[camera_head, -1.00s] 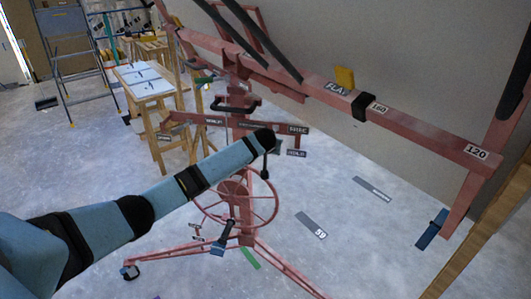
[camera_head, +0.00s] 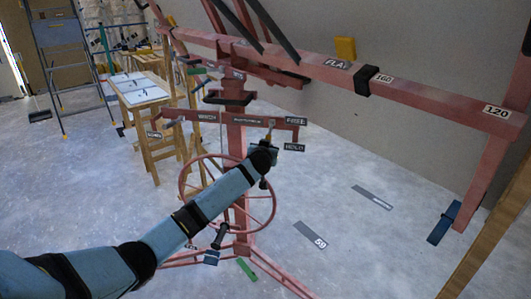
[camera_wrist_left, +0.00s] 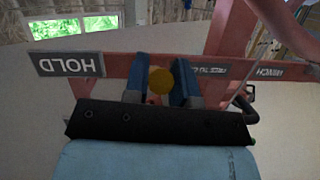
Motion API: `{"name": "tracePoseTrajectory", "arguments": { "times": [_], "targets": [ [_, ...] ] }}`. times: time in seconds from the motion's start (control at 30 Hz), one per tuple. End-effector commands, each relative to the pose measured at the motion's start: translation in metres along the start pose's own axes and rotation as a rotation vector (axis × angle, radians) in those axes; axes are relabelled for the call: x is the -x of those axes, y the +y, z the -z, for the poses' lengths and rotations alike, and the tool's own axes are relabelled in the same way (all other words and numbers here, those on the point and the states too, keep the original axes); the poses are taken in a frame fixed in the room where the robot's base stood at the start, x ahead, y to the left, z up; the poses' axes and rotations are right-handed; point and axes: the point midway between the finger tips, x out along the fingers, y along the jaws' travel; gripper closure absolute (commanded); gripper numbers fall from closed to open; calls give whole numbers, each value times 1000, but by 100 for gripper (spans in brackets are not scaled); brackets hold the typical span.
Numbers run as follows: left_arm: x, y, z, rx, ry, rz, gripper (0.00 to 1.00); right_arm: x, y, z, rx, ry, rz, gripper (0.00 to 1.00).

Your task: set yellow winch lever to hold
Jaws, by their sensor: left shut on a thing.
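The yellow winch lever shows its round knob (camera_wrist_left: 161,80) in the left wrist view, between the blue fingers of my left gripper (camera_wrist_left: 162,84). The gripper is shut on it. The rest of the lever is mostly hidden. In the head view, my left gripper (camera_head: 265,150) is at the right part of the red crossbar (camera_head: 256,121), just left of the HOLD plate (camera_head: 294,148). The HOLD plate (camera_wrist_left: 68,64) appears upside down on the left in the wrist view. Another plate, seemingly RAISE (camera_head: 296,121), sits above HOLD.
A red handwheel (camera_head: 190,190) is below the crossbar, partly behind my arm. A long red beam (camera_head: 430,100) crosses above, with a yellow block (camera_head: 345,48) behind it. A wooden table (camera_head: 140,95) and a ladder (camera_head: 75,60) stand at the back left.

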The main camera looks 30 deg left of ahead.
Motion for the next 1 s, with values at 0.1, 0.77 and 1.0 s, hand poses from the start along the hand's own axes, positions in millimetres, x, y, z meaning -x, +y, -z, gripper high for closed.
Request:
{"name": "tracePoseTrajectory", "arguments": {
  "times": [0.1, 0.77, 1.0],
  "targets": [
    [0, 0, -1, 0, -1, 0, 100, 0, -1, 0, -1, 0, 2, 79],
    [9, 0, -1, -1, 0, -2, 50, 0, -2, -1, -1, 0, 2, 79],
    [58, 1, -1, 0, 0, -3, 50, 2, -1, 0, 2, 0, 0, 79]
  ]
}}
